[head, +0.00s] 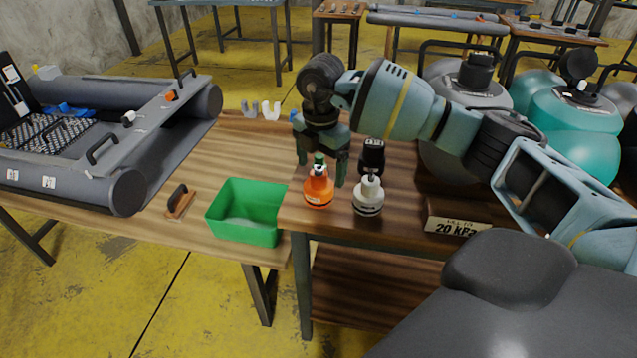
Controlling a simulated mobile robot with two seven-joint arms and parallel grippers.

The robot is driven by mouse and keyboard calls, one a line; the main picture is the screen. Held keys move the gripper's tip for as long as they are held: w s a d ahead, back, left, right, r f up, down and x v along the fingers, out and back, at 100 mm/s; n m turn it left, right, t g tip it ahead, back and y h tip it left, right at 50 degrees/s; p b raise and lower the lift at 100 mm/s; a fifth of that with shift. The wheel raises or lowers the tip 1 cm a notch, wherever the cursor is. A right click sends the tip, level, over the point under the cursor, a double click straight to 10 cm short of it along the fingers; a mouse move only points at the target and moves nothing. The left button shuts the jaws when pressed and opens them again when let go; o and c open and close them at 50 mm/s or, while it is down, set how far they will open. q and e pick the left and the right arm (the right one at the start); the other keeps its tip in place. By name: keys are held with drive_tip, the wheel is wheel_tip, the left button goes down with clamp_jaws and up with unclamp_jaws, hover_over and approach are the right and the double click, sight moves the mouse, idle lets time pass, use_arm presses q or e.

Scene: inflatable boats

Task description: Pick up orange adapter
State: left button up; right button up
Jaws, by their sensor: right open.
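The orange adapter (319,188) stands upright near the left front corner of the dark wooden table (400,221). It has a dark green and white top. My right gripper (321,172) points down over the adapter, with its dark fingers apart on either side of the adapter's top. The fingertips are above the orange body, and I cannot tell whether they touch it. My left gripper is not in view.
A white adapter (368,197) stands close on the right, with a black adapter (372,157) behind it. A green bin (246,214) and a wooden-handled tool (180,203) are on the left. A "20 kPa" sign (457,222) stands at right. A grey inflatable boat (150,150) lies far left.

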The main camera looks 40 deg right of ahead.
sight(319, 184)
drive_tip(key=shift+a+f, duration=0.15)
drive_tip(key=shift+f, duration=2.65)
drive_tip(key=shift+c, duration=0.5)
drive_tip(key=c, duration=1)
